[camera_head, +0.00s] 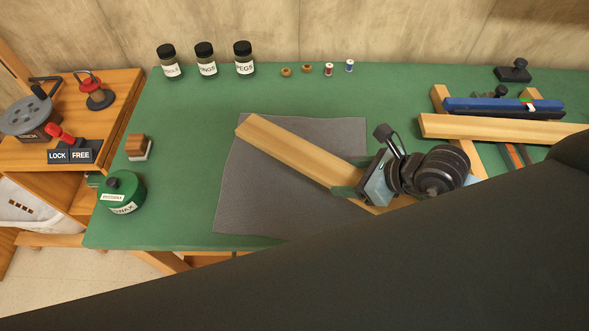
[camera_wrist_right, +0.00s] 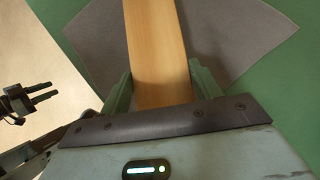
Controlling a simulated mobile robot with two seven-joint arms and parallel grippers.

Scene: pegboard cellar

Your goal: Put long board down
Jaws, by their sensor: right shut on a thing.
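My right gripper (camera_head: 360,190) is shut on the long board (camera_head: 295,148) near its lower right end. The pale wooden board slants over the grey mat (camera_head: 262,205), its far end pointing to the upper left, past the mat's edge. I cannot tell whether the board touches the mat. In the right wrist view the board (camera_wrist_right: 156,50) runs straight out between the green fingers of the right gripper (camera_wrist_right: 163,85). Part of the board's near end is hidden behind the gripper. My left gripper is not seen in the head view.
Another wooden board (camera_head: 490,129) and a blue tool (camera_head: 500,106) lie on wooden supports at right. Jars (camera_head: 205,62) and small spools line the back. A green tin (camera_head: 122,193) and a brush (camera_head: 138,148) stand left. A dark arm hides the front.

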